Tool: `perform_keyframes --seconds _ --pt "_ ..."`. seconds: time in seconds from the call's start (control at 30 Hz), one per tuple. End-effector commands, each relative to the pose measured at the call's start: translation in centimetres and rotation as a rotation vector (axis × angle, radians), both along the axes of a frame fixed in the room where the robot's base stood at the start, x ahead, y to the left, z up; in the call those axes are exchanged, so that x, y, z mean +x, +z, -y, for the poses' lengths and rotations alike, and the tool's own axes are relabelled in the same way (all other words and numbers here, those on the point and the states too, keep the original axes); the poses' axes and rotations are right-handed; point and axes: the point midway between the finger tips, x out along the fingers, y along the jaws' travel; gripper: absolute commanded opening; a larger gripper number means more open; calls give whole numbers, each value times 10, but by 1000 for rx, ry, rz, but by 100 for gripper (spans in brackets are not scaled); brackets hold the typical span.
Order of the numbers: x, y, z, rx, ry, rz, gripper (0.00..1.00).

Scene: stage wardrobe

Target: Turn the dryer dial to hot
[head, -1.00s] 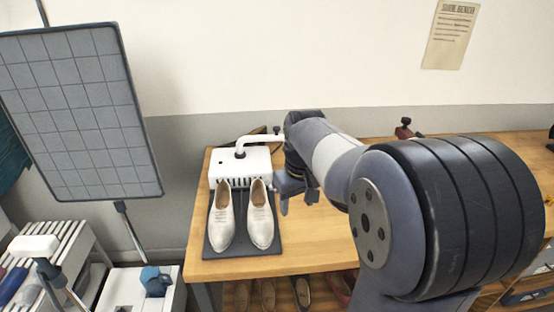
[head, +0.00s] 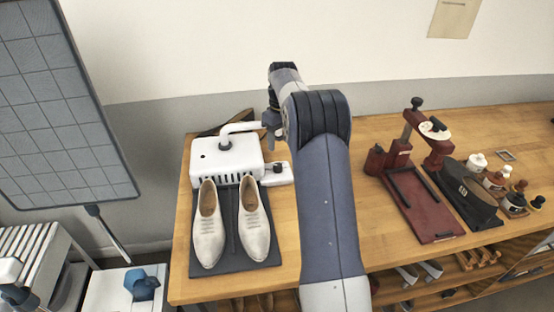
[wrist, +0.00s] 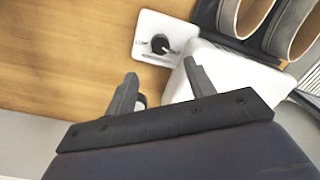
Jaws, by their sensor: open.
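The white shoe dryer (head: 215,158) stands on the wooden table, with a bent white pipe on top. Its black dial (head: 278,168) sits on a small white plate (head: 286,178) at the dryer's right side. The wrist view shows the dial (wrist: 160,44) from above, with a pale pointer toward the lower right; the small marks beside it are too small to read. My gripper (head: 272,142) is above and behind the dial, apart from it. In the wrist view my gripper (wrist: 163,82) is open, its two fingers empty and short of the dial plate.
A pair of cream shoes (head: 250,225) stands on a dark mat before the dryer. A red press (head: 425,205), a dark shoe and several small bottles are farther right. A grey gridded panel (head: 55,110) stands left. The table between dryer and press is partly behind my arm.

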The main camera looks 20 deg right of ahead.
Motion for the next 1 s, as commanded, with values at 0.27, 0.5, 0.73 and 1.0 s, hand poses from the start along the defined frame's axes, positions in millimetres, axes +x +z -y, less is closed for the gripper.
perform_keyframes --seconds 0.27,0.5,0.73,1.0 --pt "-2 -52 -3 1 0 -5 51" --pt "-2 -85 -5 1 -1 -1 51" --pt "-3 -96 -5 0 -1 0 51" --pt "-2 -96 -5 -1 -1 0 45"
